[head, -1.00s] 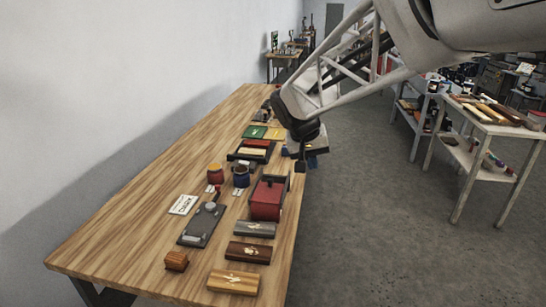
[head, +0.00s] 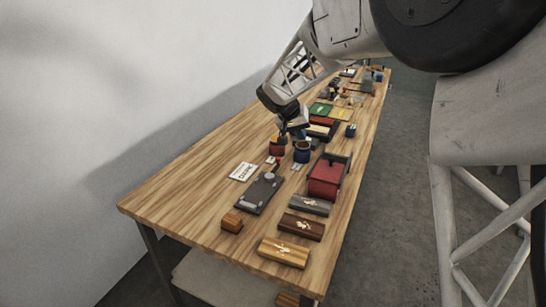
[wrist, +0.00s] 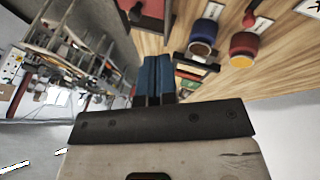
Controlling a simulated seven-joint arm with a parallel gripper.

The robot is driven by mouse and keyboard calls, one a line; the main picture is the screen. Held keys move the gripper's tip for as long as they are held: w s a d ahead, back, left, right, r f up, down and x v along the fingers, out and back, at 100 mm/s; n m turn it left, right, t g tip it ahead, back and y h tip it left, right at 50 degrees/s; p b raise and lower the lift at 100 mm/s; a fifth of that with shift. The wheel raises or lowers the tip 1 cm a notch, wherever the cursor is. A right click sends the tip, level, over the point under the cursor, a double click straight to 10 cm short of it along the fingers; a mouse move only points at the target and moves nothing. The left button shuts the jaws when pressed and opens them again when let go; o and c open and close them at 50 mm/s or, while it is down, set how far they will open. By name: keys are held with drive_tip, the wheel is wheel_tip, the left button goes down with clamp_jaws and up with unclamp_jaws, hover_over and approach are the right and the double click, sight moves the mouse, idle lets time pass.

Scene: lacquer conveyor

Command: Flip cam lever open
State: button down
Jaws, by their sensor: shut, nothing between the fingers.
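A dark grey plate (head: 258,193) with lighter metal fittings lies on the wooden bench. A small red-tipped piece (head: 272,161) shows at its far end and looks like the lever; its pose is too small to tell. A similar red piece (wrist: 251,14) is at the top edge of the wrist view. My gripper (head: 298,133) is above the bench, beyond the plate and near the two pots, touching nothing that I can see. In the wrist view its blue fingers (wrist: 154,75) are together and empty.
A red-orange pot (head: 277,147) and a blue pot (head: 302,152) stand beyond the plate. A red box (head: 325,177) is to the right.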

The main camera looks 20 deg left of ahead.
drive_tip(key=a+f, duration=0.3)
drive_tip(key=a, duration=0.4)
drive_tip(key=a+f+t, duration=0.1)
drive_tip(key=a+f, duration=0.3)
drive_tip(key=a, duration=0.3)
drive_tip(key=a+f+n, duration=0.1)
drive_tip(key=a+f, duration=0.2)
drive_tip(key=a, duration=0.4)
drive_tip(key=shift+w+a+f+t, duration=0.15)
drive_tip(key=shift+w+f+t, duration=0.15)
drive_tip(key=shift+w, duration=0.1)
drive_tip(key=x, duration=0.9)
drive_tip(key=shift+w+f, duration=0.2)
drive_tip(key=shift+w, duration=0.05)
drive_tip(key=d, duration=0.1)
drive_tip(key=w+d, duration=0.1)
drive_tip(key=shift+w+d+f, duration=0.15)
drive_tip(key=shift+d, duration=0.1)
drive_tip(key=shift+w+d, duration=0.3)
drive_tip(key=shift+d, duration=0.3)
